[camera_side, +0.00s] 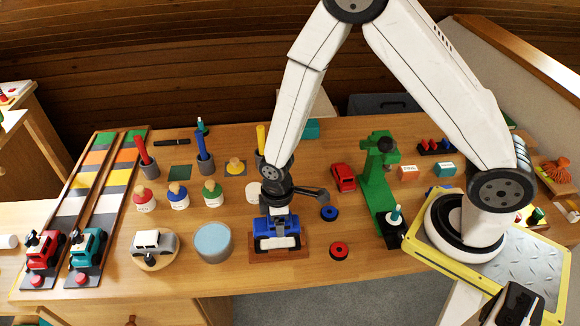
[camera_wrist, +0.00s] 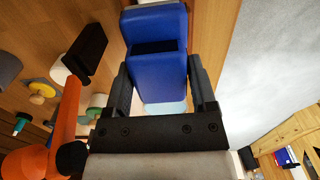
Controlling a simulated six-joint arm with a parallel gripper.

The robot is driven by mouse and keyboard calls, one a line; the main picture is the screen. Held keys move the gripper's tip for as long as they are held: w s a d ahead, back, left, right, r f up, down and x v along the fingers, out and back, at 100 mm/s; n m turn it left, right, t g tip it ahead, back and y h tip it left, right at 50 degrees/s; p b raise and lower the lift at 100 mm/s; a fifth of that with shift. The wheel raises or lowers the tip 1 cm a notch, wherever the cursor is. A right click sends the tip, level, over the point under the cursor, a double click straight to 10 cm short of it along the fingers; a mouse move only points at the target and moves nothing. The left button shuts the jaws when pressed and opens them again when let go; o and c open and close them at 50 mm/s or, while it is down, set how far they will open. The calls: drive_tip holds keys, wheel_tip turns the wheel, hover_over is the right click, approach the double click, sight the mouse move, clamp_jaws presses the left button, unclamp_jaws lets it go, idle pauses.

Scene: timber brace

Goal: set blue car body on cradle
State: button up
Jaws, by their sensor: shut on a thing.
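My gripper (camera_side: 277,212) points straight down at the middle of the bench, shut on the blue car body (camera_side: 272,227). In the wrist view the blue car body (camera_wrist: 160,75) sits between the two dark fingers of my gripper (camera_wrist: 161,88), with a dark rectangular opening in its top. The cradle (camera_side: 257,255), a low brown wooden block, lies directly under the body. Pale and dark parts show at the body's lower front. I cannot tell whether the body touches the cradle or hangs just above it.
A green press (camera_side: 380,180), a red car body (camera_side: 343,177) and a red ring (camera_side: 339,250) are to the right. Several coloured stampers stand behind.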

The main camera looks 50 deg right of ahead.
drive_tip(key=shift+f, duration=2.35)
drive_tip(key=o, duration=1.2)
drive_tip(key=shift+r, duration=0.15)
drive_tip(key=shift+r, duration=3.35)
drive_tip(key=shift+r, duration=0.15)
